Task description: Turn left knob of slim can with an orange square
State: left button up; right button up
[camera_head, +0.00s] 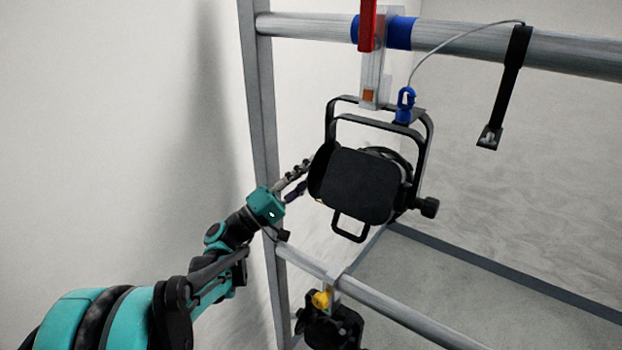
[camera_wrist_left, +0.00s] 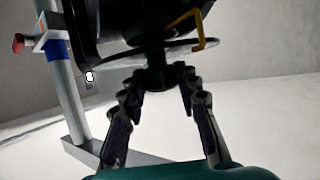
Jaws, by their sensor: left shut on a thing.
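The slim can (camera_head: 352,186) is a black par can that hangs in its yoke from the upper rail. An orange square (camera_head: 368,95) marks the clamp above it. My left gripper (camera_head: 305,175) is at the can's left side in the head view, where the can's body partly hides the fingertips. In the left wrist view the two fingers (camera_wrist_left: 158,82) are closed around a dark knob (camera_wrist_left: 155,75) below the yoke. A second knob (camera_head: 427,207) shows on the can's right side. My right gripper is in neither view.
The upper rail (camera_head: 460,42) carries a blue band, a red handle (camera_head: 366,25) and a black strap (camera_head: 505,90). A lower rail (camera_head: 390,305) holds another black can (camera_head: 330,328) with a yellow clamp part. A vertical post (camera_head: 262,110) stands just left of my gripper.

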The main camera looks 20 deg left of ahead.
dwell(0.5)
pick_arm(q)
jog(key=o, duration=1.2)
jog(key=shift+c, duration=0.2)
jog(key=v, duration=1.2)
jog(key=shift+f, duration=0.15)
